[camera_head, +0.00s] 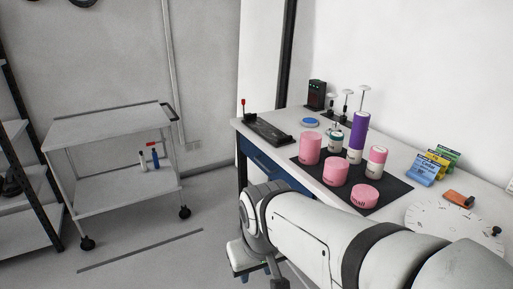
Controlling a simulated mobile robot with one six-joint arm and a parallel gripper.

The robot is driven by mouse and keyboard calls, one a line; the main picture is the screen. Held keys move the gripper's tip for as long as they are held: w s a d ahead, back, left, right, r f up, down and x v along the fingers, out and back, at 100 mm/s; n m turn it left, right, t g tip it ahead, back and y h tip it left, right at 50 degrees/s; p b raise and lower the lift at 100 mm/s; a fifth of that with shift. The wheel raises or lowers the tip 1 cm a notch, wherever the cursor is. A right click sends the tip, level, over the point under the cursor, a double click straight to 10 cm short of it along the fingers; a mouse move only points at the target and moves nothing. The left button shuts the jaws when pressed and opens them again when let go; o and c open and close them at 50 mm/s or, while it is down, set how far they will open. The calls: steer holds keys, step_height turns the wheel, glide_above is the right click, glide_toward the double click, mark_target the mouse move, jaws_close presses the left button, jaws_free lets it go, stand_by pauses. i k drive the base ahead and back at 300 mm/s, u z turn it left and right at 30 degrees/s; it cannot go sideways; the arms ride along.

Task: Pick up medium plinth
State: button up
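Several pink cylindrical plinths stand on a black mat (395,194) on the white worktop, in the head view. A tall pink one (310,148) is at the back left. A mid-height pink one (336,171) is at the middle front. A low, flat pink one (365,196) is at the front right, its dark label seeming to read "Small". The other labels are too small to read, so I cannot be sure which is the medium plinth. My arm reaches in from the lower right, its wrist in front of the worktop, left of the mat. My gripper's fingers cannot be made out.
A purple cylinder (358,130) and a pink-and-white one (377,161) stand close behind the plinths. A white dial disc (440,222), an orange block (459,198) and coloured packets (424,170) lie right. A grey trolley (110,130) stands left; the floor between is clear.

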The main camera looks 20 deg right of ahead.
mark_target(335, 172)
steer(key=z, duration=0.05)
steer(key=i, duration=1.9)
steer(key=z, duration=2.15)
